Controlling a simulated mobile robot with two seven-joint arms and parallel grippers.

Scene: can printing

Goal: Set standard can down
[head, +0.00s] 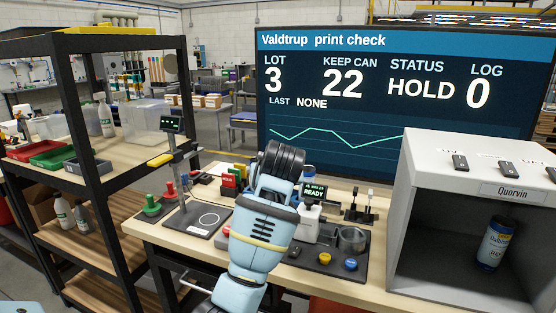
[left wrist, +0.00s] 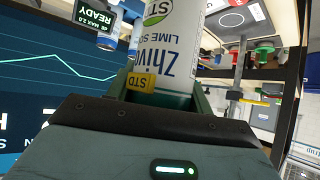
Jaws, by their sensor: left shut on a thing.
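My left gripper (left wrist: 162,88) is shut on the standard can (left wrist: 175,45), a white can with green marks, a yellow STD tag and "LIME" lettering. Its far end is cut off by the frame. In the head view my left arm reaches up from the bottom over the workbench (head: 180,248); the wrist hides the fingers and the can. It is not clear whether the can touches anything. A dark pad with a white ring (head: 208,219) lies left of my arm; it also shows in the left wrist view (left wrist: 233,19). My right gripper is not in view.
A printer reading READY (head: 310,212) stands just right of my wrist. A grey booth (head: 420,215) at right holds a blue-and-white can (head: 495,245). A post-mounted display (head: 172,124) and red and green stands (head: 152,205) crowd the left.

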